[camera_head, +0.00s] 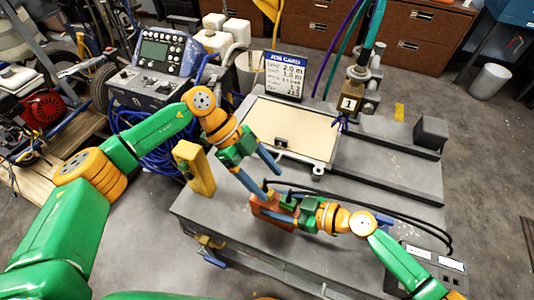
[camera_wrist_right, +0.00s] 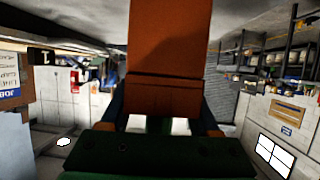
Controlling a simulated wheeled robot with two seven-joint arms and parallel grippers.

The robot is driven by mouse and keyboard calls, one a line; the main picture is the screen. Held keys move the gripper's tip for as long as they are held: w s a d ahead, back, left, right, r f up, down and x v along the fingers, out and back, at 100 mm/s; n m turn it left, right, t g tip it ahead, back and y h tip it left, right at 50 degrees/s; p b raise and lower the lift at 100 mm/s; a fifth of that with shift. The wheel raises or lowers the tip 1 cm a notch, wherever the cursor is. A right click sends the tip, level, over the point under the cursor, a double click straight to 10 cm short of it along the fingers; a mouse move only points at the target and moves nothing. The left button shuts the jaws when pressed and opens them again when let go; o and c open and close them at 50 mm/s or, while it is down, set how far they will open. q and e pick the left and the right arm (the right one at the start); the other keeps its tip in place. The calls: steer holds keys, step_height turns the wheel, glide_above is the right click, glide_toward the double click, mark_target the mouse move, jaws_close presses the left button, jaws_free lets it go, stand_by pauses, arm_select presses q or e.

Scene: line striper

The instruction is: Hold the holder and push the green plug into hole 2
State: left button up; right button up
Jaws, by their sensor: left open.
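An orange-brown block, apparently the holder (camera_head: 272,214), is at the table's left-centre. It fills the middle of the right wrist view (camera_wrist_right: 165,50). My right gripper (camera_head: 268,206) has its blue fingers on either side of this block and looks shut on it. My left gripper (camera_head: 272,180) is open and empty just above the block, its two blue fingers spread and pointing down to the right. I cannot make out the green plug or hole 2. The block's hole side is hidden by the grippers or too small to read.
Black cables (camera_head: 385,205) run from near the block to a grey box (camera_head: 430,262) at right. A yellow block (camera_head: 195,168) stands at the table's left edge.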

steer(key=o, duration=0.5)
